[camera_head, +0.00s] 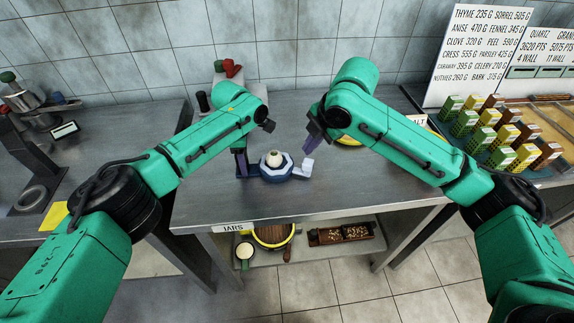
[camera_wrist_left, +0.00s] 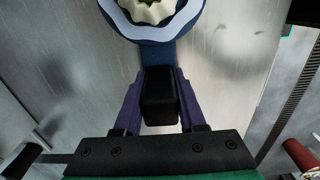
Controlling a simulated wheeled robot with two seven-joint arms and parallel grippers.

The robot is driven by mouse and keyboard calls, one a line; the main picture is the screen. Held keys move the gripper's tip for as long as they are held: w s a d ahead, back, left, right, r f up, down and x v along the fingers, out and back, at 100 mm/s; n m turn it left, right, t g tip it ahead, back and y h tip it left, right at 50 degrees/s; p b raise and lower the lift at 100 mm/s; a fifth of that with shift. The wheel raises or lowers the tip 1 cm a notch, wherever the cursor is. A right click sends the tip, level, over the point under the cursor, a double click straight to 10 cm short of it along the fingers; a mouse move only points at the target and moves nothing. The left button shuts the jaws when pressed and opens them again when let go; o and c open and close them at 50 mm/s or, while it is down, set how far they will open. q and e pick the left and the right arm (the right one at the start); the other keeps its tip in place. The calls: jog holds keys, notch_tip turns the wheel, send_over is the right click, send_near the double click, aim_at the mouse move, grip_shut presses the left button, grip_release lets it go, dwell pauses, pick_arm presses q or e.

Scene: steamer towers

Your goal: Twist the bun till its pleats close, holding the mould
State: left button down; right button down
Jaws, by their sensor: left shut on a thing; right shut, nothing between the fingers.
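The pale bun (camera_head: 273,157) sits in the blue mould (camera_head: 278,176) on the middle table. In the left wrist view, the bun (camera_wrist_left: 148,12) shows pleats and green filling at its centre, inside the mould's wavy pale-blue rim (camera_wrist_left: 172,33); the top is cut off. My left gripper (camera_head: 241,172) is at the mould's left side. Its purple fingers (camera_wrist_left: 160,85) are shut on the mould's dark handle (camera_wrist_left: 159,98). A pale tab (camera_head: 306,167) shows at the mould's right. My right gripper (camera_head: 312,142) is shut and empty, above and right of the bun, apart from it.
A rack with red and green knobs (camera_head: 228,70) stands behind my left forearm. A yellow-rimmed item (camera_head: 349,140) lies partly hidden behind my right gripper. Several small boxes (camera_head: 490,125) stand on the right table. The front of the middle table (camera_head: 270,205) is clear.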

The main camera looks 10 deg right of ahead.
jog(key=s+f+n, duration=0.1)
jog(key=f, duration=0.1)
jog(key=s+f+h, duration=0.1)
jog(key=f, duration=0.2)
jog(key=s+f+n, duration=0.1)
jog(key=f, duration=0.2)
jog(key=shift+s+d+f+n, duration=0.15)
jog(key=shift+d+f+n, duration=0.05)
jog(key=shift+n, duration=0.1)
dwell(1.6)
jog(key=shift+w+d, duration=0.1)
jog(key=shift+w, duration=4.1)
jog(key=shift+s+r, duration=0.1)
jog(key=shift+r, duration=0.05)
